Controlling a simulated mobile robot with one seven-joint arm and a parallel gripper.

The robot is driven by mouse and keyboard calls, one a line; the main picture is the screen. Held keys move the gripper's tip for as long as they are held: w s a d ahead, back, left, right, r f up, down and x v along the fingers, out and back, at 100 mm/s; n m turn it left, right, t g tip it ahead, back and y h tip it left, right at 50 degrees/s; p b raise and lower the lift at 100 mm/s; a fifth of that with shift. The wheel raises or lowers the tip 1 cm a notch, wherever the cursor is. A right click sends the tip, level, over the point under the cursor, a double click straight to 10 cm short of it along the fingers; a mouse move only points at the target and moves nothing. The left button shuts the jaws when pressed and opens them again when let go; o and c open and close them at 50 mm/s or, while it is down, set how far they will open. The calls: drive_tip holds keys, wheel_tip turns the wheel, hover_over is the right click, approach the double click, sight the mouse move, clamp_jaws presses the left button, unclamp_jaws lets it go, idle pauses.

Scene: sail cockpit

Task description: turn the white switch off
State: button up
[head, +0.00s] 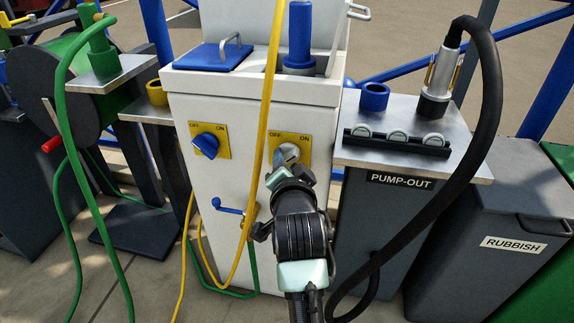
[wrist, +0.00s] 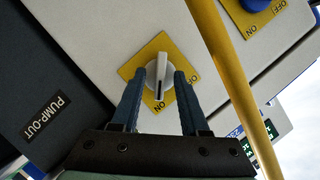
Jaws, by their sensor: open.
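The white switch (head: 287,153) sits on a yellow plate marked OFF and ON, on the white cabinet's front; my gripper partly hides it in the head view. In the wrist view the white switch (wrist: 160,72) shows whole, its raised handle pointing toward the ON mark. My gripper (head: 284,166) is in front of the switch. In the wrist view my gripper (wrist: 160,78) is open, with one dark finger on each side of the knob. I cannot tell whether either finger touches it.
A blue switch (head: 206,145) on a similar plate is to the left. A yellow hose (head: 259,130) hangs between the two switches, close to my gripper. A blue crank (head: 228,207) is below. The pump-out cabinet (head: 385,215) and a black hose (head: 440,200) stand to the right.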

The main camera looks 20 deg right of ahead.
clamp_jaws()
drive_tip(key=shift+r+p, duration=0.15)
drive_tip(key=shift+p, duration=0.4)
drive_tip(key=n+g+h+p, duration=0.1)
drive_tip(key=n+h+p, duration=0.1)
drive_tip(key=n, duration=0.2)
drive_tip(key=n+g+h+p, duration=0.2)
drive_tip(key=n+p, duration=0.1)
drive_tip(key=n, duration=0.1)
drive_tip(key=a+n+g+h+p, duration=0.1)
drive_tip(key=n+h+p, duration=0.1)
drive_tip(key=n, duration=0.2)
drive_tip(key=shift+w+f+h, duration=0.2)
drive_tip(key=shift+w+h, duration=0.1)
drive_tip(key=shift+h, duration=0.1)
idle(0.4)
drive_tip(key=shift+n+g, duration=0.3)
